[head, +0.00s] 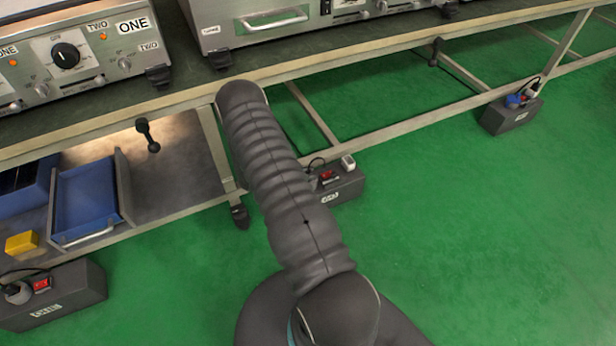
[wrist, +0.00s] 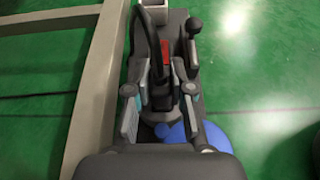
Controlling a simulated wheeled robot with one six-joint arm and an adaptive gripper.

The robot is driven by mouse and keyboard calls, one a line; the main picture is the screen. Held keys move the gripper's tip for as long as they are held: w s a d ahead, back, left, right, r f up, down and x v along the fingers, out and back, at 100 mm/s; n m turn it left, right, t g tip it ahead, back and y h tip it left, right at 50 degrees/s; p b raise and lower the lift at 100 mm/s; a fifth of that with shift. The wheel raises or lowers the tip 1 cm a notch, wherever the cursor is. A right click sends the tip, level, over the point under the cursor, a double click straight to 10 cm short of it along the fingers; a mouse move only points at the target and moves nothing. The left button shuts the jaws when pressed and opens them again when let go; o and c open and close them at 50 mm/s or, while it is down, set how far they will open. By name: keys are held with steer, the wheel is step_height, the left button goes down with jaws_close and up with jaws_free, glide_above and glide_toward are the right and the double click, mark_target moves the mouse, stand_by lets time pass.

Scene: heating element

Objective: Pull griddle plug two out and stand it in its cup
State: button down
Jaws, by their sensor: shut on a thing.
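In the wrist view my gripper (wrist: 161,92) is shut on a dark plug (wrist: 160,78) with a black cable rising from it. The plug is over the near part of a dark socket box (wrist: 148,45) with a red switch. I cannot tell whether its pins are in the socket. A blue rounded thing (wrist: 212,138) shows partly below the gripper; I cannot tell whether it is the cup. In the head view my arm hides the gripper and the held plug.
Another socket box (head: 50,298) lies at the left, and one (head: 512,115) at the right. The bench (head: 180,103) with griddles runs above, its metal frame close to my arm. A blue tray (head: 85,200) and a yellow block (head: 21,243) are at left. Green floor is clear at right.

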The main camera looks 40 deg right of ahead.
mark_target(308, 172)
steer(key=shift+r, duration=0.15)
steer(key=shift+r, duration=0.65)
step_height(308, 172, up, 3)
steer(key=shift+f, duration=0.2)
steer(key=s+a+r, duration=0.1)
steer(key=s+r, duration=0.6)
steer(key=s, duration=0.4)
steer(key=shift+s, duration=0.35)
steer(key=shift+w, duration=0.1)
